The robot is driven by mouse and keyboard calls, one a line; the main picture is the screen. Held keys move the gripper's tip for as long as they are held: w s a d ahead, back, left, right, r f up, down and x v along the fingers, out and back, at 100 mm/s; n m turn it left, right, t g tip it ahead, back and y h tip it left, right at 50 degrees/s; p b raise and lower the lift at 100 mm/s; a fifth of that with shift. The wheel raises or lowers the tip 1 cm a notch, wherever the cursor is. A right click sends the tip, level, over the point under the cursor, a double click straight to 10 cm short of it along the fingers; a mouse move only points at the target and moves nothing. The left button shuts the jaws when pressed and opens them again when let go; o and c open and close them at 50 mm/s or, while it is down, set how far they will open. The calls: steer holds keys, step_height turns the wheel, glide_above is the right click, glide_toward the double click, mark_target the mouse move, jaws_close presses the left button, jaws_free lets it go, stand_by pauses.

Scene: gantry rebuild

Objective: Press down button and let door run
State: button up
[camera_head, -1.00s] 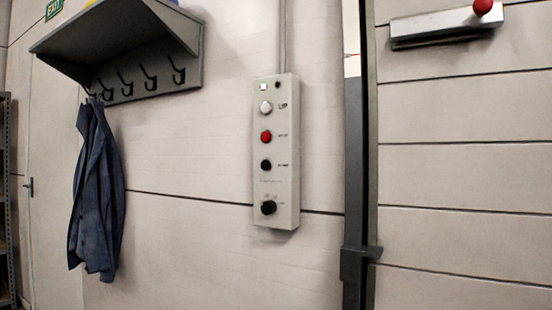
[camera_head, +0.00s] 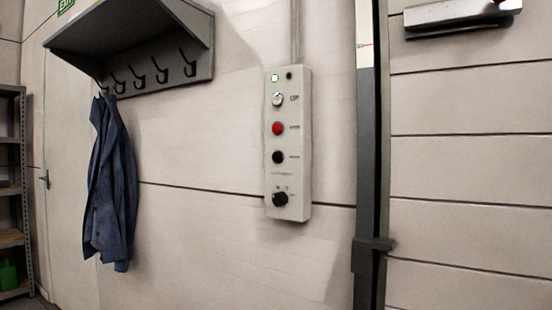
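A grey control box (camera_head: 302,175) is fixed upright on the wall near the middle of the head camera view. From top to bottom it has a small lit square lamp, a white button (camera_head: 278,99) labelled UP, a red button (camera_head: 278,128), a black button (camera_head: 278,157) and a black rotary knob (camera_head: 280,199). The label beside the black button is too blurred to read. The panelled door (camera_head: 470,165) fills the right side behind a dark vertical rail (camera_head: 370,200). My gripper is not in view, and nothing touches the buttons.
A grey shelf with hooks (camera_head: 150,70) juts from the wall at upper left, with a blue coat (camera_head: 110,190) hanging below it. A metal rack (camera_head: 22,190) stands at the far left beside a narrow door (camera_head: 65,190). The wall around the box is clear.

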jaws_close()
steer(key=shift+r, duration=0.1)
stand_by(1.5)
